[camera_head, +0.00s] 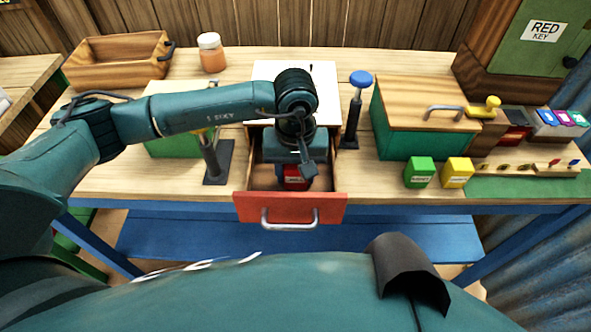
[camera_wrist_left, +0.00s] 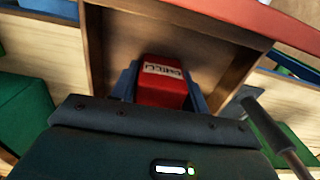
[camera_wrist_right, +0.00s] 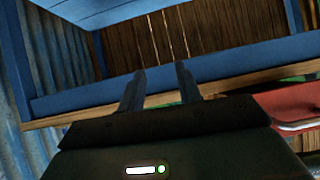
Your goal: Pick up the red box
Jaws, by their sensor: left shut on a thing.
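The red box (camera_head: 293,184) sits low inside the open drawer and is partly hidden by my left gripper. In the left wrist view the red box (camera_wrist_left: 163,88) has a white label with dark lettering. My left gripper (camera_wrist_left: 163,90) has one finger on each side of it and is shut on it, inside the drawer walls. The drawer (camera_head: 290,208) has a red front and a metal handle. My right gripper (camera_wrist_right: 160,82) is open, with nothing between its fingers, near a blue table frame.
A green box (camera_head: 419,172) and a yellow box (camera_head: 457,172) stand right of the drawer. A green crate with a wooden lid (camera_head: 425,107) is behind them. A blue-topped post (camera_head: 357,105) and a dark stand (camera_head: 216,160) flank the drawer. A jar (camera_head: 211,52) stands behind.

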